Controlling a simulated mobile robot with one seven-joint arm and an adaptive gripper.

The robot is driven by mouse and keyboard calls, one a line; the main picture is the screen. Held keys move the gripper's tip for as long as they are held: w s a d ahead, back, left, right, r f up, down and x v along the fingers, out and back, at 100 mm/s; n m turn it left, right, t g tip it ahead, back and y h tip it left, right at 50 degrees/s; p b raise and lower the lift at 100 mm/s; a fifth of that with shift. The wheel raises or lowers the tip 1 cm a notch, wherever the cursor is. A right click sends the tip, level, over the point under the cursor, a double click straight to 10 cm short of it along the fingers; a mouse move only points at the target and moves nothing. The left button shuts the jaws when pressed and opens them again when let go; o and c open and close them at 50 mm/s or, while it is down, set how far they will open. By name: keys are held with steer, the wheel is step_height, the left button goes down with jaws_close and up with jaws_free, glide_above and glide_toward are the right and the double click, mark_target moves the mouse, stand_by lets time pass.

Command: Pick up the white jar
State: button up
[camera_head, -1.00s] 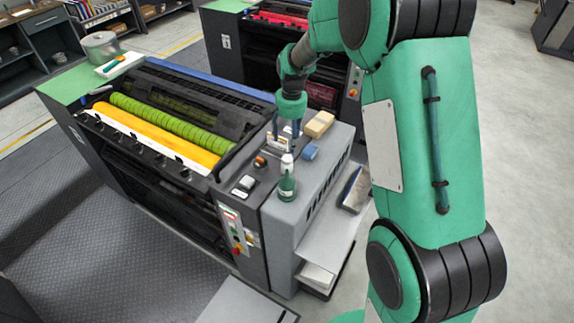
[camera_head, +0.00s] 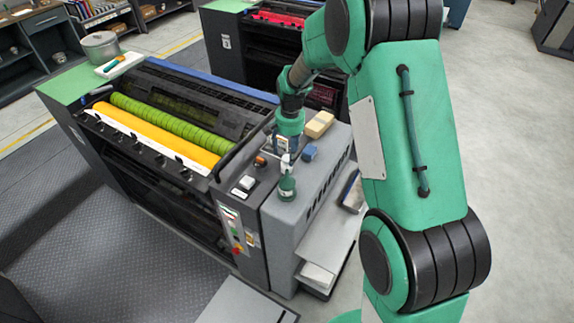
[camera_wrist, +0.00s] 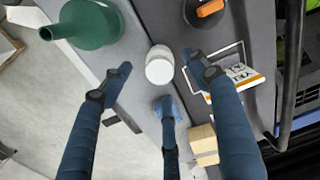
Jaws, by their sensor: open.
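The white jar (camera_wrist: 160,66) stands upright on the grey top of the machine's side cabinet, its round pale lid facing up in the wrist view. In the head view the jar (camera_head: 285,160) shows small, behind the green bottle's neck. My gripper (camera_wrist: 158,75) is open above the jar, with dark blue fingers spread to its left, right and below it in the picture. No finger visibly holds it. In the head view my gripper (camera_head: 288,143) hangs over the cabinet top and hides part of what is there.
A green bottle (camera_wrist: 95,25) stands close to the jar. The printing machine's yellow roller (camera_head: 160,138) is to the left. The cabinet edge is near.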

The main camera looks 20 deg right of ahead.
mark_target(287, 158)
steer(key=shift+a+f, duration=0.15)
steer(key=shift+f, duration=2.3)
steer(key=shift+c, duration=0.5)
steer(key=c, duration=1.2)
